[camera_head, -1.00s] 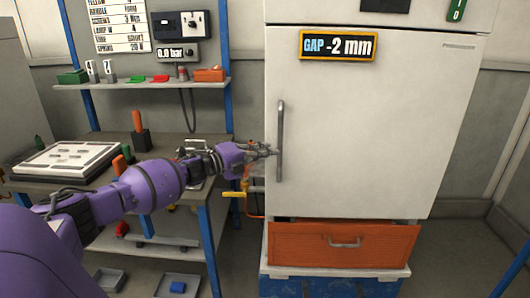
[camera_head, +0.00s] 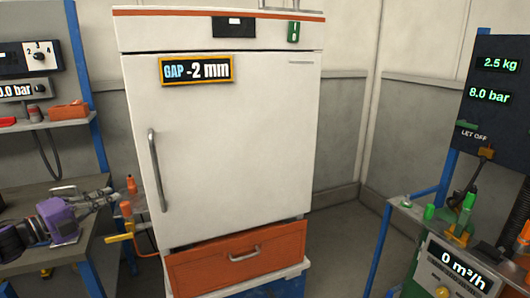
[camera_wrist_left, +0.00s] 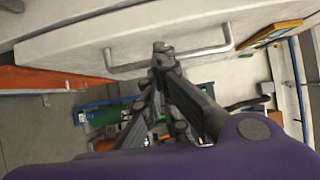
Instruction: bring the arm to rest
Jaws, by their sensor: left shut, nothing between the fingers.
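My left gripper (camera_head: 108,194) is at the left in the head view, on my purple arm. It is shut and empty, to the left of the white cabinet's door handle (camera_head: 157,170) and apart from it. In the left wrist view the shut fingers (camera_wrist_left: 160,52) appear in front of the long grey handle (camera_wrist_left: 212,48); how far apart they are is hard to tell there. The white cabinet (camera_head: 240,150) has its door closed, with a "GAP -2 mm" sign (camera_head: 197,70) on it. My right gripper is not in view.
An orange drawer (camera_head: 236,257) sits below the cabinet. A yellow valve lever (camera_head: 119,237) and orange-handled tools are close by my left gripper. A workbench (camera_head: 35,188) stands at the left. A gauge station (camera_head: 455,265) stands at the right. Floor between the cabinet and the station is clear.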

